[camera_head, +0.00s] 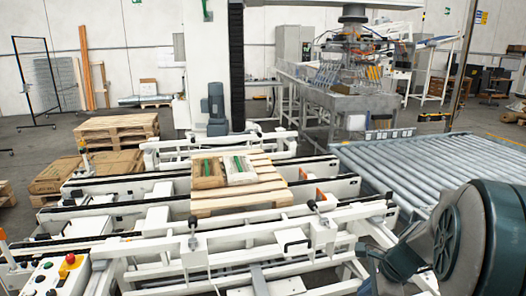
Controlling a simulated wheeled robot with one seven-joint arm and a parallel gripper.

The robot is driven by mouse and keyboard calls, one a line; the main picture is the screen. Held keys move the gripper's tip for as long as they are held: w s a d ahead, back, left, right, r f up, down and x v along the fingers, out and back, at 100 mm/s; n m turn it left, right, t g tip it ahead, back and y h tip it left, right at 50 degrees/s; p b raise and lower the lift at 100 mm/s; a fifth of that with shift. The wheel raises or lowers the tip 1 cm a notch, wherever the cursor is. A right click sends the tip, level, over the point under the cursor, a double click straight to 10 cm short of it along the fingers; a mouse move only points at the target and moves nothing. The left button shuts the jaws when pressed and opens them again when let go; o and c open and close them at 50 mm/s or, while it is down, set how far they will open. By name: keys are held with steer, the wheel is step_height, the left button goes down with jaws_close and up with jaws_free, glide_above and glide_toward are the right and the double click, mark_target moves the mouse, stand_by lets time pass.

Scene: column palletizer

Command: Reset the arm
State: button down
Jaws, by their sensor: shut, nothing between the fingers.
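Part of my arm (490,240), with a dark teal housing and a large round joint, fills the lower right corner of the head view. It is close to the camera and cut off by the picture edge. I cannot make out my gripper or its fingers in this view. Two sacks with green marks, one brown (208,173) and one pale (239,169), lie side by side on a wooden pallet (240,201). The pallet rests on the white conveyor frame, left of my arm and apart from it.
A grey roller conveyor (425,165) lies behind my arm at right. White conveyor rails (300,240) run across the front. A control box with a red button (68,262) stands at lower left. Stacked pallets (115,131) are at left. Open floor shows at far left.

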steer(key=s+a+r+n+h, duration=0.1)
steer(key=s+a+r+n, duration=0.2)
steer(key=n, duration=0.7)
steer(key=s+a+r+n+h, duration=0.2)
steer(key=s+a+r+n, duration=0.2)
steer(key=s+a+n, duration=0.3)
steer(key=shift+s+r+n, duration=0.3)
steer(key=shift+s+n, duration=1.3)
steer(key=shift+s, duration=0.95)
steer(key=shift+a, duration=0.1)
